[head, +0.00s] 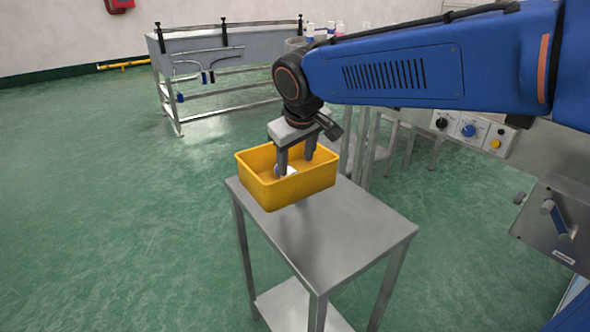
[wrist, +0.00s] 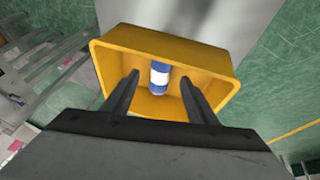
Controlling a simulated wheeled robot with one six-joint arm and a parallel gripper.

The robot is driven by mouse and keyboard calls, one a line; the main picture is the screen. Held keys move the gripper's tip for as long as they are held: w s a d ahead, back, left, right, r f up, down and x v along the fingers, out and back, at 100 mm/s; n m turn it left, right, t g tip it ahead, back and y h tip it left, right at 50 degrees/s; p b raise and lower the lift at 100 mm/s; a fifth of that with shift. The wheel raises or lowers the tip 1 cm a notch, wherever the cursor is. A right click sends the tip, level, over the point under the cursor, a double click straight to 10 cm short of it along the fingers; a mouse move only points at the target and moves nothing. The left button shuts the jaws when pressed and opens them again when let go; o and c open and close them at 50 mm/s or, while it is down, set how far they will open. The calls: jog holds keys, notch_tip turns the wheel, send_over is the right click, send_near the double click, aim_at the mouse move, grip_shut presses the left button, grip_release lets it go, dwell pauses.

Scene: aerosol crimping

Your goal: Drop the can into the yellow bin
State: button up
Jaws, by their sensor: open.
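The yellow bin (head: 288,193) stands on the far end of a small steel table. It also shows in the wrist view (wrist: 220,60). The can (wrist: 160,77), blue and white, is inside the bin in the wrist view, between and beyond my fingers. In the head view only a white part of the can (head: 287,171) shows behind the bin's front wall. My gripper (head: 296,165) points down into the bin with its fingers apart. In the wrist view my gripper (wrist: 160,82) has a gap on both sides of the can. I cannot tell whether the can touches the bin floor.
The steel table (head: 345,240) has a bare top in front of the bin. A control panel with knobs (head: 470,130) is at the right. A long steel bench (head: 225,50) stands at the back left. The green floor at left is clear.

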jog(key=shift+v, duration=2.65)
jog(key=s+d+f+m, duration=0.2)
jog(key=s+d+f, duration=0.15)
jog(key=d, duration=0.55)
jog(key=s+d+f+m, duration=0.1)
jog(key=s+d+f, duration=0.1)
jog(key=s+d, duration=0.5)
jog(key=s+d+f+m, duration=0.4)
jog(key=s+d+f, duration=0.6)
jog(key=s+d, duration=0.2)
jog(key=shift+d+h, duration=0.15)
jog(key=shift+h, duration=0.15)
